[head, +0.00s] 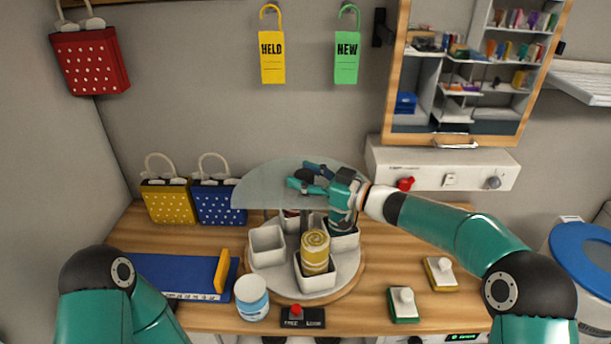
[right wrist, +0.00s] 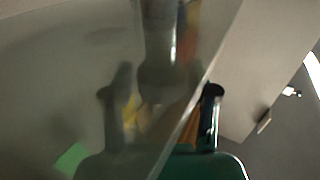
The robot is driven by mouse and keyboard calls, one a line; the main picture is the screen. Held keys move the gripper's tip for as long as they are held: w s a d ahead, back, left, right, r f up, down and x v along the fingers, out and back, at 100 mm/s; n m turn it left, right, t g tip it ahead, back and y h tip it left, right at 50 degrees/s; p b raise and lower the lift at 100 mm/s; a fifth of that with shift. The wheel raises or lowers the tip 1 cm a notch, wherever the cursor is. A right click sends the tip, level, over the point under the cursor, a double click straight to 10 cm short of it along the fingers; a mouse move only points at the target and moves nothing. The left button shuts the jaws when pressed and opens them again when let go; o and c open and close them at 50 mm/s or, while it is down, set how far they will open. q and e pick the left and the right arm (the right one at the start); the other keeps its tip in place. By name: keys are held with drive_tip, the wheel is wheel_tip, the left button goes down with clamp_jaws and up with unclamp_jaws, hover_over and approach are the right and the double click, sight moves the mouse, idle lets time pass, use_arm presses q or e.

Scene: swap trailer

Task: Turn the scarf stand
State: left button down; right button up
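The scarf stand (head: 290,283) is a round, pale turntable on the wooden counter with several white square bins around a central post. A yellow rolled scarf (head: 315,250) stands in the front bin; the left bin (head: 267,246) looks empty. Something dark red shows in the back bin, partly hidden. A clear glass panel (head: 270,183) spans above the stand. My right gripper (head: 310,179) is at the panel, its fingers apart. In the right wrist view the panel's edge runs between the fingers (right wrist: 165,108), one seen blurred through the glass. My left gripper is out of view.
A FREE/LOCK switch (head: 302,317) with a red knob sits at the counter's front edge. Yellow (head: 168,201) and blue (head: 219,203) bags stand behind. Two knobbed blocks (head: 403,304) lie right.

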drive_tip(key=shift+o, duration=0.5)
drive_tip(key=shift+d, duration=0.1)
drive_tip(key=v, duration=1.1)
drive_tip(key=shift+s+d, duration=0.25)
drive_tip(key=shift+d, duration=0.05)
